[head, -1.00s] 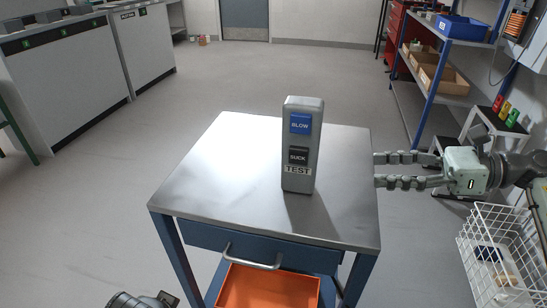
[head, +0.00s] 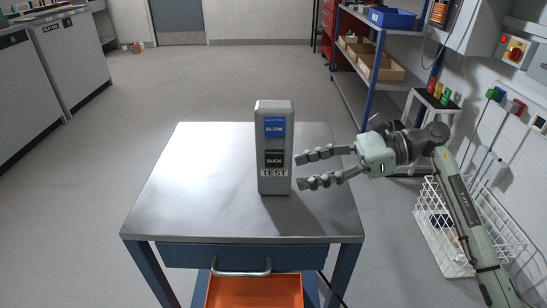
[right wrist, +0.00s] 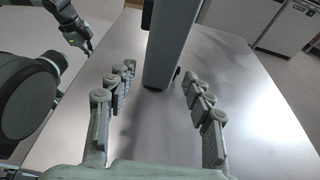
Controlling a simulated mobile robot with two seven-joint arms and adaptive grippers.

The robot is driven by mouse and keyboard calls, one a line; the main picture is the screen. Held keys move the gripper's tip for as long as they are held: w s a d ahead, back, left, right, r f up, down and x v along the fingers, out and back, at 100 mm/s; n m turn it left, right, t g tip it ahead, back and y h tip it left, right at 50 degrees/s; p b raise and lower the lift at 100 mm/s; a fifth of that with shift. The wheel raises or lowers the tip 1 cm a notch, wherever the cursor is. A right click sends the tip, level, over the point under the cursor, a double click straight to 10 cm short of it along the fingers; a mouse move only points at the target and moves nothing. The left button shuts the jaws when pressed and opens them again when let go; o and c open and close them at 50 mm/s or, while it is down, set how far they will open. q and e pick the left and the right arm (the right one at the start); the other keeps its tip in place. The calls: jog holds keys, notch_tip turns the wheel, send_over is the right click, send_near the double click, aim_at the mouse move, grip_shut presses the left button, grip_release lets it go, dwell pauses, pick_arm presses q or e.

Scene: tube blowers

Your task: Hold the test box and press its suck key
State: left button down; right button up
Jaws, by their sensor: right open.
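The grey test box (head: 265,183) stands upright on the metal-topped cart (head: 190,190). Its front has a blue BLOW key (head: 275,127), a black SUCK key (head: 274,158) below it, and a TEST label. My right gripper (head: 302,171) is open and empty just right of the box, fingers pointing at its right side near the suck key's height. In the right wrist view the box (right wrist: 167,45) stands ahead between the open fingers, its top out of frame. My left gripper (right wrist: 80,35) shows only in the right wrist view, at upper left, too small to tell its state.
An orange drawer (head: 254,293) sits under the cart top. A white wire basket (head: 440,235) stands on the floor at right, below my right arm. Shelving with a blue bin (head: 392,18) is behind right. The cart top around the box is bare.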

aim_at(280, 176)
jog(key=x, duration=0.2)
jog(key=shift+a+f, duration=0.2)
jog(key=shift+a, duration=0.1)
jog(key=shift+b+x, duration=0.8)
jog(key=shift+x, duration=0.35)
pick_arm(q)
jog(key=shift+a+v, duration=0.2)
jog(key=shift+v, duration=0.85)
jog(key=shift+a+v, duration=0.2)
jog(key=shift+v, duration=0.85)
pick_arm(e)
jog(key=shift+a, duration=0.55)
pick_arm(q)
jog(key=shift+s, duration=0.1)
pick_arm(e)
grip_shut()
